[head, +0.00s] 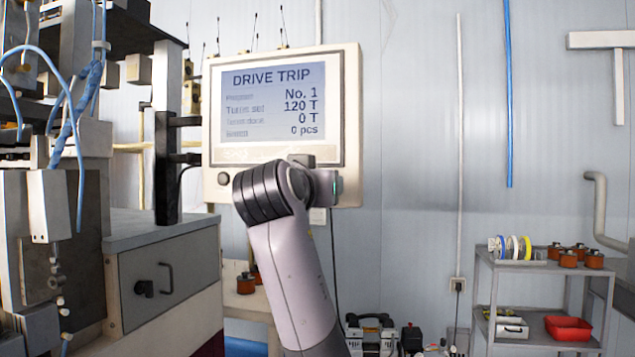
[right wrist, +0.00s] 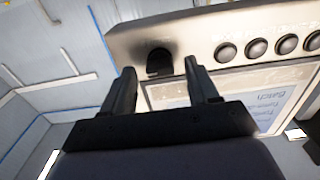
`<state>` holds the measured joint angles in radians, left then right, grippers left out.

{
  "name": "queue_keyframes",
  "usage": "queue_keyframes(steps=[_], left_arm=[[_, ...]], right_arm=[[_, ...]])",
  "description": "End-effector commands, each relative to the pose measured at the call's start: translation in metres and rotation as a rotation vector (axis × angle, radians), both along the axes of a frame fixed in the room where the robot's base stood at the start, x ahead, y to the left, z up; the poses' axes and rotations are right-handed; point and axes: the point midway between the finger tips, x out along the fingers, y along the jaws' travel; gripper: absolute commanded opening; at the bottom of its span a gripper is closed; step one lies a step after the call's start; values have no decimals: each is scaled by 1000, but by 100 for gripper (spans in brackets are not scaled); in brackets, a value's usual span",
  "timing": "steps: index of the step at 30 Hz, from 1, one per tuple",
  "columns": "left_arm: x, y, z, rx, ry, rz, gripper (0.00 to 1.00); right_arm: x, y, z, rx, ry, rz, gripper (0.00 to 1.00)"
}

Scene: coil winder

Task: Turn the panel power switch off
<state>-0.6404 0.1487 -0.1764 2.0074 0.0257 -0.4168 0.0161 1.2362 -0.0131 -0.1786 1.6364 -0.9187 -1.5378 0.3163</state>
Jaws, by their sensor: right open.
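The control panel (head: 348,120) hangs at the centre of the head view, its screen (head: 273,110) lit and reading DRIVE TRIP. My right arm rises in front of its lower right part, with the right gripper (head: 322,180) near the lower right corner and hiding part of the bottom edge. In the right wrist view the panel appears upside down, and a dark knob-like switch (right wrist: 159,61) sits on its bezel. My right gripper (right wrist: 160,76) is open, its fingers on either side of the switch in the picture; I cannot tell whether they touch it. My left gripper is out of view.
Several round buttons (right wrist: 256,48) line the bezel beside the switch. One round button (head: 223,178) shows at the panel's lower left. Winder machinery (head: 75,190) and a drawer cabinet (head: 160,285) stand at left. A grey cart (head: 532,266) stands at right.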

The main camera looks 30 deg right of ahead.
Motion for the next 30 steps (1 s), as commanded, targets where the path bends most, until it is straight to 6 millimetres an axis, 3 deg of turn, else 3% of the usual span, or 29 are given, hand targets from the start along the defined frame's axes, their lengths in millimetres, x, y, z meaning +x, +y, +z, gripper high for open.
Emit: queue_keyframes(steps=[10, 15, 30], left_arm=[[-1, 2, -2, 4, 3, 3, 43], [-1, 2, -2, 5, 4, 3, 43], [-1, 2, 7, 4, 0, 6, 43]], right_arm=[[3, -4, 0, 0, -1, 0, 56], [3, -4, 0, 0, 0, 0, 3], [4, -4, 1, -72, 88, 0, 4]])
